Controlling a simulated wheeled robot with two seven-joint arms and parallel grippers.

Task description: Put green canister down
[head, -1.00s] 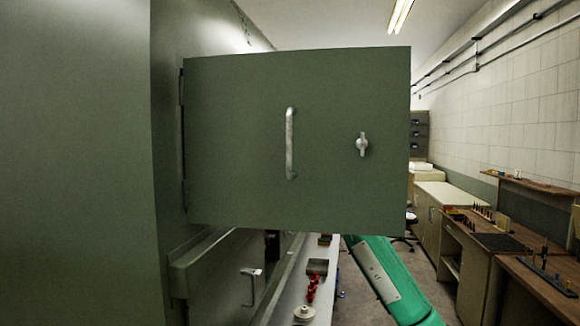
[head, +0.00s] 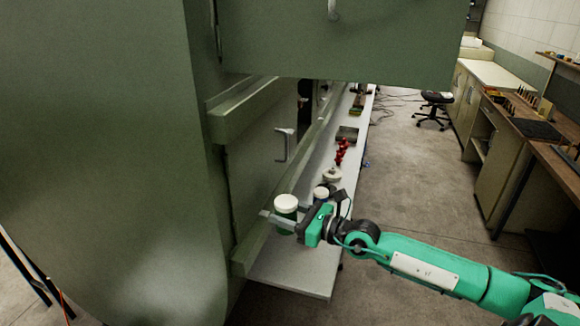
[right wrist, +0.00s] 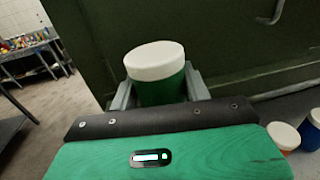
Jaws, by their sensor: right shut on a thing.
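The green canister (head: 286,213) has a white lid and is upright between the fingers of my right gripper (head: 282,219), which is shut on it. In the right wrist view the canister (right wrist: 158,78) sits between the two grey fingers (right wrist: 160,90), close to a dark green panel. In the head view it appears over the near end of the pale bench (head: 300,264); I cannot tell whether its base touches the bench. My left gripper is not in view.
A white-lidded container (head: 321,193), a round white item (head: 332,175), red pieces (head: 341,152) and a grey tray (head: 347,134) stand farther along the bench. The open green door (head: 350,40) hangs above. The bench's near end looks clear.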

